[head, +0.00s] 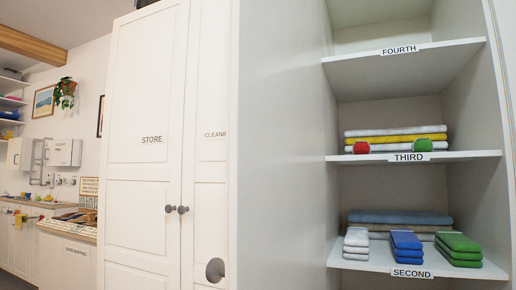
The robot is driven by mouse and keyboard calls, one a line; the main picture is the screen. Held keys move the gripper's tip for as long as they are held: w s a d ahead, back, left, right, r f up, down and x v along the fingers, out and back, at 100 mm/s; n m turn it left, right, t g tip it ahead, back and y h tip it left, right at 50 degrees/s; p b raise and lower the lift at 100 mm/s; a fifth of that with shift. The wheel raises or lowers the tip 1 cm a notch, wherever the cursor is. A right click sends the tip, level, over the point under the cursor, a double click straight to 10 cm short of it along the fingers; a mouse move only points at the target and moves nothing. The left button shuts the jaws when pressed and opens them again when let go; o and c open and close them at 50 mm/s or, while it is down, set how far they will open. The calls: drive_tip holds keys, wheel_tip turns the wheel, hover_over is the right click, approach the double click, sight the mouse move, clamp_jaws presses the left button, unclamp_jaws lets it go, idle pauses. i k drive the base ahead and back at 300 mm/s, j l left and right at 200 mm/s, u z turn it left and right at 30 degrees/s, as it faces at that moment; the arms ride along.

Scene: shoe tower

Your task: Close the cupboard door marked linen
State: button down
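An open cupboard door (280,150) stands on the left of the open shelves, swung out towards me, with its plain inner face showing. A round grey knob (215,270) sticks out to the left past its front edge, low in the view. The door's outer face is turned away, so no linen label can be read. The open cupboard shows shelves marked FOURTH (420,66), THIRD (470,155) and SECOND (380,264). My gripper is not in view.
Shut white doors marked STORE (145,100) and CLEANIN… (212,90), the latter partly hidden by the open door, stand to the left. Folded cloths (395,139) and red and green items lie on the third shelf, and folded stacks (407,240) on the second.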

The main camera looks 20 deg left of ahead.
sight(275, 227)
drive_tip(key=j, duration=0.85)
drive_tip(key=k+j, duration=0.1)
drive_tip(key=j, duration=0.75)
